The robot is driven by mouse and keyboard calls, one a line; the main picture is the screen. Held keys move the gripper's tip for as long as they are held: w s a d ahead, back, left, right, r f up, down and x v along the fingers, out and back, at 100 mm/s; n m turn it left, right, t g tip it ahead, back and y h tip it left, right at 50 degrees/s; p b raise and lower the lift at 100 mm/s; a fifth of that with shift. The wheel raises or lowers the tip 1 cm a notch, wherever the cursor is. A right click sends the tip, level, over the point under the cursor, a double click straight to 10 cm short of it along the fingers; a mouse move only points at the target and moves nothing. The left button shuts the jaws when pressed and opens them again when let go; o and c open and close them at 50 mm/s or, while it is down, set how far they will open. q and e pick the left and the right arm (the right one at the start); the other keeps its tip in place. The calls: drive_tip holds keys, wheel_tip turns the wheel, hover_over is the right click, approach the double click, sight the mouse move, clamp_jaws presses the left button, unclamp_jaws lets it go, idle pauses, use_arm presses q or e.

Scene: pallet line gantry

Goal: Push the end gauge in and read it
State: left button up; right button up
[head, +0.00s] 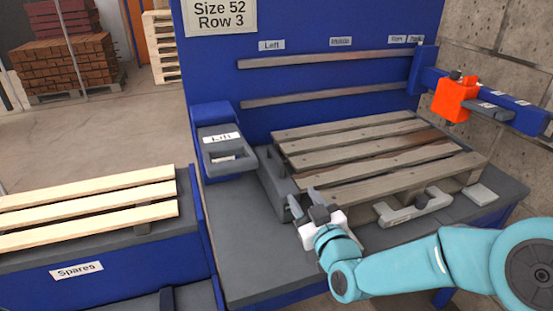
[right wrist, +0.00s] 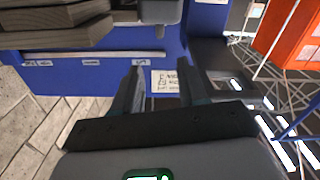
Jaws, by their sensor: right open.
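An orange block (head: 456,98) sits on a blue arm (head: 510,108) at the right end of the bench; it may be the end gauge, but its labels are too small to read. A grey bar (head: 412,208) with a small label lies at the pallet's front edge; I cannot tell if it belongs to the gauge. A slatted wooden pallet (head: 375,150) lies on the bench. My right gripper (head: 308,199) is open and empty by the pallet's front left corner, left of the grey bar. Its spread fingers (right wrist: 158,75) show in the right wrist view. My left gripper is out of view.
A blue and grey box (head: 222,150) with a label stands left of the pallet. A blue back panel (head: 300,30) carries two wooden rails and a "Size 52 Row 3" sign (head: 221,12). A "Spares" stand (head: 100,268) holds pale slats at left. Bare grey bench (head: 240,240) shows at front left.

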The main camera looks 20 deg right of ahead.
sight(281, 166)
drive_tip(key=w, duration=0.4)
drive_tip(key=w+p, duration=0.1)
drive_tip(key=w, duration=0.4)
drive_tip(key=w+p, duration=0.1)
drive_tip(key=w, duration=0.4)
drive_tip(key=shift+a, duration=0.3)
drive_tip(key=shift+w, duration=1)
